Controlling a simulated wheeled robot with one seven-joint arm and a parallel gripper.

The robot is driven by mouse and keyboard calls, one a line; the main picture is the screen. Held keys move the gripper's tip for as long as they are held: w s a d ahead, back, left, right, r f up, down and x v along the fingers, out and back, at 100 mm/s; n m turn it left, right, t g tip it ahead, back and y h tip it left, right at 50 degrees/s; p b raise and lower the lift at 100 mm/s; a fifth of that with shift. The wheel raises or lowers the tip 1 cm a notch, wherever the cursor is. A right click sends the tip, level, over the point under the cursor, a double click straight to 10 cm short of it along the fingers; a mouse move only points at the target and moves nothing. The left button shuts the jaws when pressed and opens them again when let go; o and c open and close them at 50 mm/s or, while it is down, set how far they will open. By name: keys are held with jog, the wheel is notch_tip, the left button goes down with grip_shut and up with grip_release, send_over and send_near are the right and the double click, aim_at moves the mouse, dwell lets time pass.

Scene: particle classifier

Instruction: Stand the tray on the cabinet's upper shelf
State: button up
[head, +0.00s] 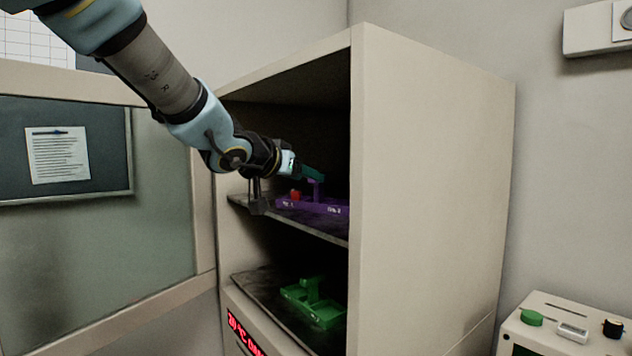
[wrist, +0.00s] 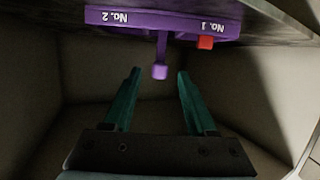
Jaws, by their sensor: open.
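The purple tray (head: 318,208) stands on the cabinet's upper shelf (head: 290,223). It looks upright, and a red piece (head: 296,195) is on it. In the wrist view, which looks upside down, the tray (wrist: 170,22) shows labels No. 1 and No. 2, with the red piece (wrist: 205,43) by No. 1. The tray's handle ends in a purple knob (wrist: 159,72). My gripper (head: 313,173) reaches into the upper compartment. Its teal fingers are open (wrist: 158,78), one on each side of the knob, with gaps showing. The cabinet's side wall hides part of the tray's right end.
The cabinet (head: 430,180) has an open front, and its right side wall stands close to my gripper. A green tray (head: 322,316) is on the lower level, above a red display (head: 244,333). A device with buttons (head: 565,333) stands at the right.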

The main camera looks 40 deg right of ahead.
jog(key=shift+v, duration=1.35)
jog(key=w+a+f+n+t+y, duration=0.1)
jog(key=w+a+f+n+y, duration=0.25)
jog(key=a+f, duration=0.4)
jog(key=w+a+f+n+t+y, duration=0.1)
jog(key=w+a+f+n+y, duration=0.25)
jog(key=a, duration=0.75)
jog(key=w+a+f+n+t+y, duration=0.1)
jog(key=w+a+f+y, duration=0.2)
jog(key=w+a+f, duration=0.45)
jog(key=s+a+f+n+g+y, duration=0.1)
jog(key=s+a+f+g, duration=0.1)
jog(key=a, duration=0.5)
jog(key=s+a+f+n+g+y, duration=0.1)
jog(key=s+a+f+n+g, duration=0.1)
jog(key=s+a+f, duration=0.3)
jog(key=s+a+f+n+g+y, duration=0.1)
jog(key=s+a+f+n+g, duration=0.1)
jog(key=s+a, duration=0.4)
jog(key=a+f, duration=0.1)
jog(key=a, duration=0.2)
jog(key=shift+s+y, duration=0.3)
jog(key=shift+s, duration=0.05)
